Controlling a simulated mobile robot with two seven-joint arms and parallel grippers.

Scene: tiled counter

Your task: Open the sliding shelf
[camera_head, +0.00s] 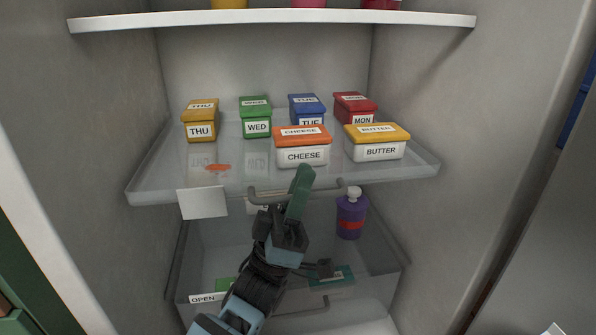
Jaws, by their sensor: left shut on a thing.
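The sliding shelf (160,182) is a clear glass-like shelf inside a fridge, with a grey bar handle (328,189) along its front edge. My left gripper (279,198) is at the handle, left of its middle, shut on it; the green and dark fingers hide part of the bar. The shelf bears several lidded boxes: the cheese box (302,156), the butter box (377,151) and day-labelled ones such as THU (200,131). My right gripper is not in view.
A white upper shelf (270,17) spans above. Below is a clear drawer (365,290) with an OPEN label. A purple bottle (351,214) stands under the sliding shelf on the right. A blank white card (202,203) hangs at the shelf's front left. Fridge walls close both sides.

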